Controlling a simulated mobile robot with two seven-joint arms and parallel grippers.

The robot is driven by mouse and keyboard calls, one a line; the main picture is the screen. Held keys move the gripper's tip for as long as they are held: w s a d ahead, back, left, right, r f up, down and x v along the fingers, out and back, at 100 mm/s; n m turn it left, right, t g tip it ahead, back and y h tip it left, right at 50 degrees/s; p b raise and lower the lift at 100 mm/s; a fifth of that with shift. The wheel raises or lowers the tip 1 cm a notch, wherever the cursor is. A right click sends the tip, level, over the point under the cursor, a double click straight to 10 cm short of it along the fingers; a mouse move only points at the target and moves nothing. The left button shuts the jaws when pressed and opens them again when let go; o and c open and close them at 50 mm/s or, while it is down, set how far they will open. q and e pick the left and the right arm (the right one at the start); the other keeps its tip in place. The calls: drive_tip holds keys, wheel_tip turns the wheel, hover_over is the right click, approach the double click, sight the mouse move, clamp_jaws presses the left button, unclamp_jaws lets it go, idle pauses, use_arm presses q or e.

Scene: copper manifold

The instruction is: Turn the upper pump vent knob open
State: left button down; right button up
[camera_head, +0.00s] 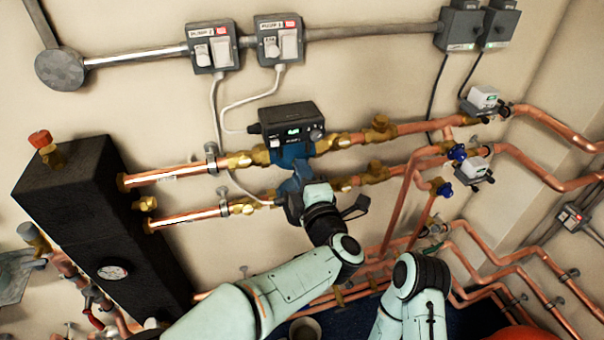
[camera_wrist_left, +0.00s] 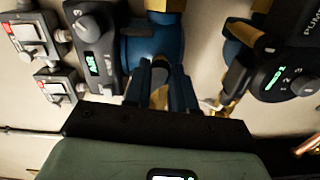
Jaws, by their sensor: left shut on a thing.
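The upper pump has a black control box (camera_head: 291,131) with a lit green display and a blue body (camera_head: 291,155) below it, on the upper copper pipe. In the left wrist view its blue body (camera_wrist_left: 152,45) is straight ahead of the fingers. My left gripper (camera_head: 297,176) reaches up to the front of this body, and its fingers (camera_wrist_left: 161,72) are shut on a small part there, which I take for the vent knob. The fingers hide the knob, so its angle cannot be told. My right gripper is out of view.
A second control box (camera_wrist_left: 283,80) is close on the right in the left wrist view. Copper pipes with brass valves run on both sides. A black tank (camera_head: 95,225) stands at left. Two switch boxes (camera_head: 213,47) (camera_head: 280,40) hang above, their cables passing beside the pump.

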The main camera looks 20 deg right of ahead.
use_arm(q)
drive_tip(key=shift+r+m+p, duration=0.1)
drive_tip(key=shift+m+p, duration=1.5)
drive_tip(key=shift+m, duration=3.3)
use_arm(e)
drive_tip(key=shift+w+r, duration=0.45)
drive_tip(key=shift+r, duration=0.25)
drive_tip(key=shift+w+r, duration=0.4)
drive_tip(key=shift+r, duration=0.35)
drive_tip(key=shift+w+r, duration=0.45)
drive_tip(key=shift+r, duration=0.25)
use_arm(q)
drive_tip(key=c, duration=0.9)
unclamp_jaws()
